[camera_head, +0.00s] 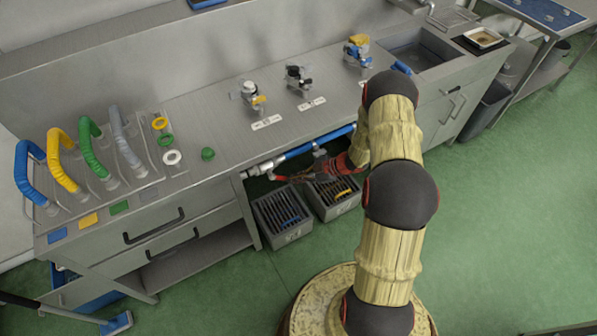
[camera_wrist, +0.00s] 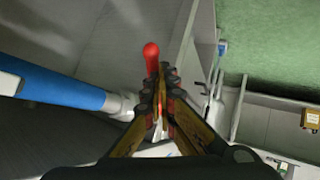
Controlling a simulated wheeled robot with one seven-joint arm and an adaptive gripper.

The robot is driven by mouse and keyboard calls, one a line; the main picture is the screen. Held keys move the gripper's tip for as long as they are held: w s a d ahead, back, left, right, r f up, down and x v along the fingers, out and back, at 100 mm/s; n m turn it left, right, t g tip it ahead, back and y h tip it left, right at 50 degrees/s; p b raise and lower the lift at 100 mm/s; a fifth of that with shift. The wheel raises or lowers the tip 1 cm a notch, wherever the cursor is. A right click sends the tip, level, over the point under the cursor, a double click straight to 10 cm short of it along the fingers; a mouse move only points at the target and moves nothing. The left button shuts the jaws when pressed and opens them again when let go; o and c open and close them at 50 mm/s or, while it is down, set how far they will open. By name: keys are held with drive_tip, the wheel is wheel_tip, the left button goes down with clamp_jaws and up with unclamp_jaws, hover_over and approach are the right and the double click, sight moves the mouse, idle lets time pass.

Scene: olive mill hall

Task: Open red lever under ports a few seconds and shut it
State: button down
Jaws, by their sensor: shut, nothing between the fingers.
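A red lever (camera_head: 277,177) sits on a white valve fitting (camera_head: 260,166) at the left end of the blue pipe (camera_head: 299,150), under the counter edge below the ports. In the wrist view, the lever's rounded red end (camera_wrist: 151,50) shows just beyond my fingertips, and its lower part is hidden behind them. My gripper (camera_head: 293,178) reaches under the counter from the right, close to the lever. In the wrist view my gripper (camera_wrist: 161,85) is shut with nothing held. I cannot tell whether the fingers touch the lever. The ports, including a white one (camera_head: 249,92), stand above on the counter.
Two grey crates stand on the floor below the pipe, the left crate (camera_head: 267,222) and the right crate (camera_head: 335,211). The counter edge overhangs my gripper. Hoses with coloured grips, such as a blue hose (camera_head: 25,162), stand at left. The green floor at right is clear.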

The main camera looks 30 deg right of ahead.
drive_tip(key=a+f+m+t+y+b, duration=0.1)
drive_tip(key=a+f+m+y+b, duration=0.1)
drive_tip(key=a+f+y+b, duration=0.2)
drive_tip(key=shift+a+f+y+b, duration=0.15)
drive_tip(key=shift+a+y+b, duration=0.15)
drive_tip(key=shift+y+b, duration=0.65)
drive_tip(key=shift+m, duration=0.3)
